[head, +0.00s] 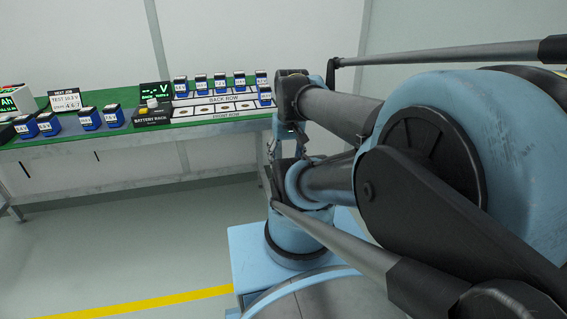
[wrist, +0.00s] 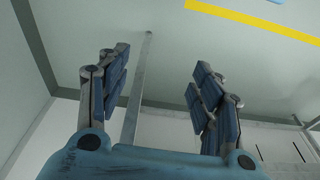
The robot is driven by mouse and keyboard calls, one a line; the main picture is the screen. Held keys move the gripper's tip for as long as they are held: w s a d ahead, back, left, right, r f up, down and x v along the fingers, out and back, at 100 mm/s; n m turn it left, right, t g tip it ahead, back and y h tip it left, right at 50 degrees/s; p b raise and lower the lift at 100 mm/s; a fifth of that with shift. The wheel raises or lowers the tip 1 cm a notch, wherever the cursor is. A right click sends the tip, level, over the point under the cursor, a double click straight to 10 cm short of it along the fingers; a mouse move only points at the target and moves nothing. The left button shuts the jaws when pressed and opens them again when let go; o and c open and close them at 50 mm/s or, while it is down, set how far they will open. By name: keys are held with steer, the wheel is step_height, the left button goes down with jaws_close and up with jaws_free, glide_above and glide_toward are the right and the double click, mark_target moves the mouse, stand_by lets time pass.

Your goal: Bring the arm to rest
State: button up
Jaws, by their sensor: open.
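My gripper (wrist: 160,92) shows in the wrist view with its two blue-padded fingers wide apart. Nothing is between the fingers; behind them I see floor, a pale post and wall. In the head view my blue and grey arm fills the right side and reaches toward the bench. The gripper itself cannot be made out clearly in the head view, as the arm links cover that area.
A green-topped bench (head: 60,152) stands at the back left. It carries several blue batteries, a battery rack (head: 222,114) with back and front rows, a voltage display (head: 155,93) and a job card (head: 65,100). Open floor with a yellow line (head: 150,303) lies in front.

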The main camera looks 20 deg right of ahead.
steer(key=shift+s+a+f+n, duration=0.35)
steer(key=shift+s+f, duration=0.1)
steer(key=shift+f, duration=0.25)
steer(key=shift+w+f, duration=0.2)
steer(key=shift+w, duration=0.2)
stand_by(1.4)
